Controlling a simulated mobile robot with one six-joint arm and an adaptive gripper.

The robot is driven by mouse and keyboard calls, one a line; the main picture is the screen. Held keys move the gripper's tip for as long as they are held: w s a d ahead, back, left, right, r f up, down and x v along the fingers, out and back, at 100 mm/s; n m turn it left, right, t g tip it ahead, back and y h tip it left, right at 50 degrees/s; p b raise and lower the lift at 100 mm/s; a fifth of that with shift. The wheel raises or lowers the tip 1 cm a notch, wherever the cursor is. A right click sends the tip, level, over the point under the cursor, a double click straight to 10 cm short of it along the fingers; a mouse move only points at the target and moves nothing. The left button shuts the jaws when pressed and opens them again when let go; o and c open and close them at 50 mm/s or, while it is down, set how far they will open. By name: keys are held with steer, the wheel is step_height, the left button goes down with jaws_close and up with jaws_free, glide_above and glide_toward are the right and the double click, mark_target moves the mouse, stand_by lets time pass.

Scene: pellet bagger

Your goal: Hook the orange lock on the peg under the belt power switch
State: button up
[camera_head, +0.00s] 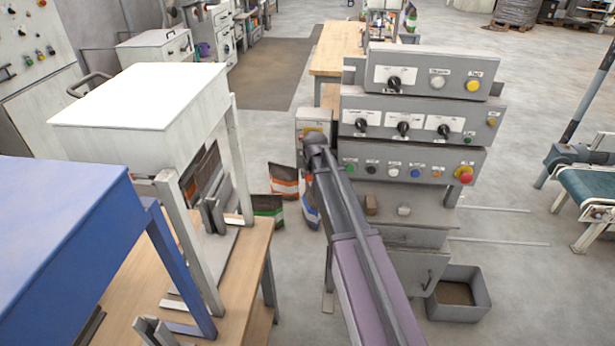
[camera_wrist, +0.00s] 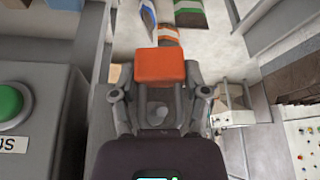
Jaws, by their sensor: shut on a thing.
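An orange block, the body of the lock (camera_wrist: 161,65), sits between the fingertips of my gripper (camera_wrist: 160,90) in the wrist view. My gripper is shut on it. No shackle of the lock shows. The gripper and lock are hidden there behind my arm. I cannot make out the peg or tell which switch is the belt power switch. A green button (camera_wrist: 12,102) on a grey panel is close at the left in the wrist view.
The control panel (camera_head: 408,101) has several knobs, buttons and a red emergency stop (camera_head: 464,175). A white-topped stand (camera_head: 140,97) and a blue-topped one (camera_head: 68,215) stand at the left. A grey bin (camera_head: 459,306) stands at lower right.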

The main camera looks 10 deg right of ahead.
steer(key=shift+w+d+f, duration=0.1)
steer(key=shift+w+f, duration=0.2)
steer(key=shift+w, duration=0.05)
stand_by(0.6)
steer(key=o, duration=1.2)
steer(key=s+g, duration=0.1)
steer(key=s, duration=0.9)
steer(key=s+a+f+g, duration=0.1)
steer(key=s+g, duration=0.1)
steer(key=s, duration=0.8)
steer(key=s+g, duration=0.1)
steer(key=s, duration=1)
steer(key=shift+s+a+f+n+g, duration=0.1)
steer(key=shift+a+f+n+g, duration=0.15)
steer(key=shift+n+g, duration=0.05)
